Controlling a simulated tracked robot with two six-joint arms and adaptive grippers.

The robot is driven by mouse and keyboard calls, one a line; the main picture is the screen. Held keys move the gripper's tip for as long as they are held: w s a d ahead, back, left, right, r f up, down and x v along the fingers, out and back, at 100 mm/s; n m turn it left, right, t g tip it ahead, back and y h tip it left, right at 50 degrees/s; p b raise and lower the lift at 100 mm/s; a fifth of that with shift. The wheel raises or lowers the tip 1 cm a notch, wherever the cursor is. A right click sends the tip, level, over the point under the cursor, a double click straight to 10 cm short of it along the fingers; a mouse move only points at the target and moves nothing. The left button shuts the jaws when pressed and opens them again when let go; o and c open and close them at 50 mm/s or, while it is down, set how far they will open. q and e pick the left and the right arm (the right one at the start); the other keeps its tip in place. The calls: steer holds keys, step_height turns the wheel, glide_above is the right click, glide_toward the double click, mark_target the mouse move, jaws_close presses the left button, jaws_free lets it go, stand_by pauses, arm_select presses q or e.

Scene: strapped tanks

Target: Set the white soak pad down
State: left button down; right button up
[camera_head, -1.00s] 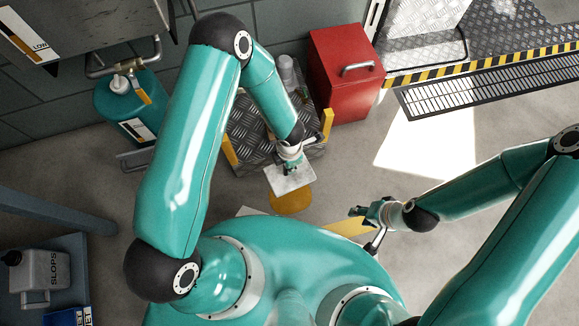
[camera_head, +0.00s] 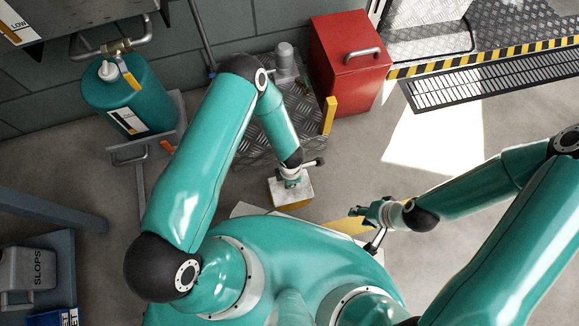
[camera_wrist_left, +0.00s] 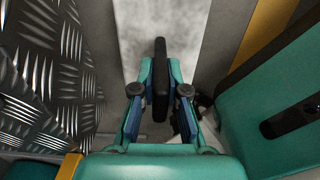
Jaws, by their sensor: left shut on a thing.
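The white soak pad (camera_head: 303,188) is a pale flat square below my left gripper (camera_head: 290,181) in the head view. An amber patch (camera_head: 293,206) shows along its near edge; the pad covers the rest. In the left wrist view the pad (camera_wrist_left: 187,25) is the mottled white surface at top centre. There my left gripper (camera_wrist_left: 160,85) is shut on an upright black grip (camera_wrist_left: 160,65) in front of the pad. I cannot tell whether the pad touches the floor. My right gripper (camera_head: 370,212) is to the right, apart from the pad; its fingers are too small to judge.
A tread-plate platform (camera_head: 310,115) with yellow corners lies behind the pad. A red box (camera_head: 340,75) and a teal tank (camera_head: 128,100) stand at the back. A slops can (camera_head: 27,272) is at left. Floor is clear (camera_head: 400,165) to the right.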

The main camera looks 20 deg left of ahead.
arm_select(q)
steer(key=shift+f+b, duration=0.75)
steer(key=shift+f, duration=1.45)
steer(key=shift+f, duration=0.15)
steer(key=c, duration=1.2)
jaws_free()
